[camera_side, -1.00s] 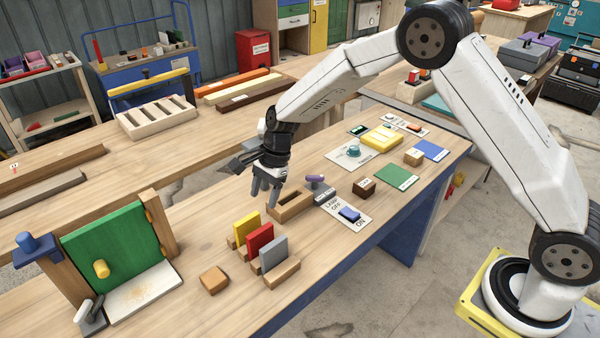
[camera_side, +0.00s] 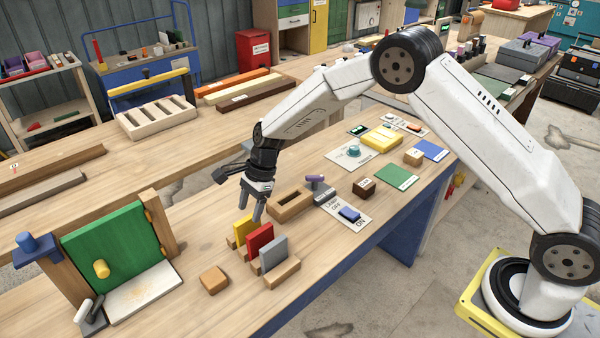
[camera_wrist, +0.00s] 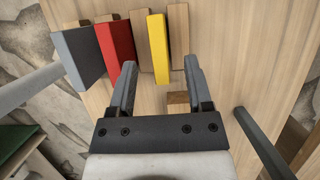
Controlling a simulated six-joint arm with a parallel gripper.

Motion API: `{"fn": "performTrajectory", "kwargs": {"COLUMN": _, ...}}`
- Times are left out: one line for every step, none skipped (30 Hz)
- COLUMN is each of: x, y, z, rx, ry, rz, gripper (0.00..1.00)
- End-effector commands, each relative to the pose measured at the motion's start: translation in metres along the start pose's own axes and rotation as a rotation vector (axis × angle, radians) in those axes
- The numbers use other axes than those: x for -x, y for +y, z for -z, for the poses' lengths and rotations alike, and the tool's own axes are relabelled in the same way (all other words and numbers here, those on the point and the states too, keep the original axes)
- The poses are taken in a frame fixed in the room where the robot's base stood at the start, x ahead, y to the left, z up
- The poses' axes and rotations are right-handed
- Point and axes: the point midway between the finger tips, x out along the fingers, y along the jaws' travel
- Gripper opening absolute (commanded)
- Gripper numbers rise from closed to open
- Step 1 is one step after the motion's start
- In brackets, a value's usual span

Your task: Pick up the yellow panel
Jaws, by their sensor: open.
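The yellow panel (camera_side: 242,228) stands upright in a wooden holder on the bench, beside a red panel (camera_side: 260,241) and a grey panel (camera_side: 274,253). My gripper (camera_side: 252,209) is just above and behind the yellow panel, fingers pointing down, and partly covers it. In the wrist view the yellow panel (camera_wrist: 159,48) lies ahead of my open gripper (camera_wrist: 159,75), in line with the gap between its fingers. Nothing is between the fingertips. The red panel (camera_wrist: 115,55) is close to the left finger. I cannot tell whether any finger touches a panel.
A wooden block (camera_side: 214,279) lies in front of the panels. A slotted wooden box (camera_side: 289,203) and a switch plate (camera_side: 345,213) are to the right. A green board (camera_side: 105,245) stands in a frame at the left.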

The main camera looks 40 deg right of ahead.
Motion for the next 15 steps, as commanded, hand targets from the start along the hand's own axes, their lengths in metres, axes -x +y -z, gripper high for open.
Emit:
{"fn": "performTrajectory", "kwargs": {"x": -0.001, "y": 0.000, "z": 0.000, "rx": 0.000, "ry": 0.000, "rz": -0.001, "gripper": 0.65}}
{"fn": "performTrajectory", "kwargs": {"x": -0.002, "y": 0.000, "z": 0.000, "rx": 0.000, "ry": 0.000, "rz": -0.001, "gripper": 0.65}}
{"fn": "performTrajectory", "kwargs": {"x": -0.004, "y": 0.000, "z": 0.000, "rx": 0.000, "ry": 0.000, "rz": -0.002, "gripper": 0.65}}
{"fn": "performTrajectory", "kwargs": {"x": -0.006, "y": 0.001, "z": 0.000, "rx": 0.000, "ry": 0.000, "rz": -0.002, "gripper": 0.65}}
{"fn": "performTrajectory", "kwargs": {"x": -0.009, "y": 0.001, "z": 0.000, "rx": 0.000, "ry": 0.000, "rz": -0.003, "gripper": 0.65}}
{"fn": "performTrajectory", "kwargs": {"x": -0.012, "y": 0.001, "z": -0.001, "rx": 0.000, "ry": 0.001, "rz": -0.003, "gripper": 0.65}}
{"fn": "performTrajectory", "kwargs": {"x": -0.015, "y": 0.001, "z": -0.001, "rx": 0.001, "ry": 0.001, "rz": -0.004, "gripper": 0.65}}
{"fn": "performTrajectory", "kwargs": {"x": -0.019, "y": 0.001, "z": -0.001, "rx": 0.001, "ry": 0.001, "rz": -0.004, "gripper": 0.65}}
{"fn": "performTrajectory", "kwargs": {"x": -0.024, "y": 0.001, "z": -0.002, "rx": 0.001, "ry": 0.001, "rz": -0.004, "gripper": 0.65}}
{"fn": "performTrajectory", "kwargs": {"x": -0.028, "y": 0.001, "z": -0.002, "rx": 0.001, "ry": 0.001, "rz": -0.004, "gripper": 0.65}}
{"fn": "performTrajectory", "kwargs": {"x": -0.031, "y": 0.001, "z": -0.003, "rx": 0.002, "ry": 0.001, "rz": -0.003, "gripper": 0.65}}
{"fn": "performTrajectory", "kwargs": {"x": -0.036, "y": 0.001, "z": -0.003, "rx": 0.001, "ry": 0.001, "rz": -0.003, "gripper": 0.65}}
{"fn": "performTrajectory", "kwargs": {"x": -0.039, "y": 0.001, "z": -0.002, "rx": 0.001, "ry": 0.001, "rz": -0.003, "gripper": 0.65}}
{"fn": "performTrajectory", "kwargs": {"x": -0.042, "y": 0.001, "z": -0.002, "rx": 0.001, "ry": 0.001, "rz": -0.002, "gripper": 0.65}}
{"fn": "performTrajectory", "kwargs": {"x": -0.045, "y": 0.001, "z": -0.002, "rx": 0.001, "ry": 0.001, "rz": -0.001, "gripper": 0.65}}
